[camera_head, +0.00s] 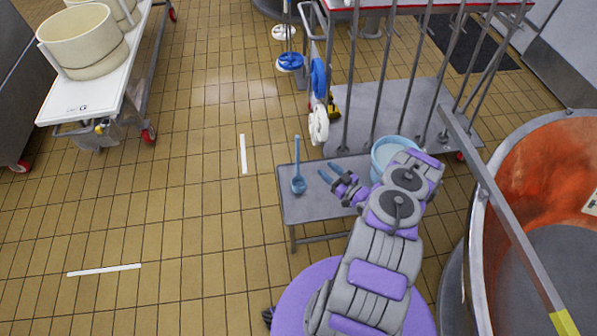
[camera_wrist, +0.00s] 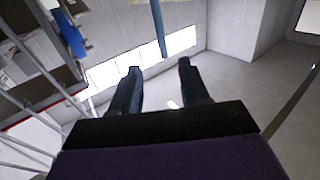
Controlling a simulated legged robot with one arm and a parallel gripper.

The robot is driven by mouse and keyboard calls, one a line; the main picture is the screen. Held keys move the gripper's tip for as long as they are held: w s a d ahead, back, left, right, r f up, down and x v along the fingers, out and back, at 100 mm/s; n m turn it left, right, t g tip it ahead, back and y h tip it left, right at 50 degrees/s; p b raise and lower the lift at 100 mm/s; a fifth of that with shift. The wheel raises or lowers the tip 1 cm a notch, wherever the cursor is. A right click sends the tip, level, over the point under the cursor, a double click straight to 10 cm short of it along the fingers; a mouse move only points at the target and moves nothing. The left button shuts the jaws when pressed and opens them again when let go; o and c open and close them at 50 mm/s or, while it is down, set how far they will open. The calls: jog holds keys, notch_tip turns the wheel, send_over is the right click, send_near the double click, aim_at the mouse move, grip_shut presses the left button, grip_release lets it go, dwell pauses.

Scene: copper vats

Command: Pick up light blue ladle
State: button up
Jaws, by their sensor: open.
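The light blue ladle (camera_head: 298,184) stands with its bowl low and its long handle pointing up, over the left end of a small grey metal table (camera_head: 290,207). My gripper (camera_head: 328,171) is just right of the ladle, apart from it, with its fingers pointing left toward it. In the wrist view my gripper (camera_wrist: 160,66) has its two dark fingers spread with nothing between them. A narrow blue strip (camera_wrist: 159,28) shows beyond the fingertips there; I cannot tell whether it is the ladle's handle.
A pale blue bucket (camera_head: 384,155) stands on the table behind my arm. A metal rack with upright bars (camera_head: 352,80) rises behind the table. A large copper vat (camera_head: 540,165) is at the right.

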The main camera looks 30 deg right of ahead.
jog(key=b, duration=0.3)
send_near(298, 145)
jog(key=w+a+f, duration=0.1)
jog(key=w, duration=0.3)
jog(key=shift+b+x, duration=1.2)
jog(key=shift+x, duration=2.15)
jog(key=shift+d, duration=0.1)
jog(key=shift+c, duration=0.3)
grip_shut()
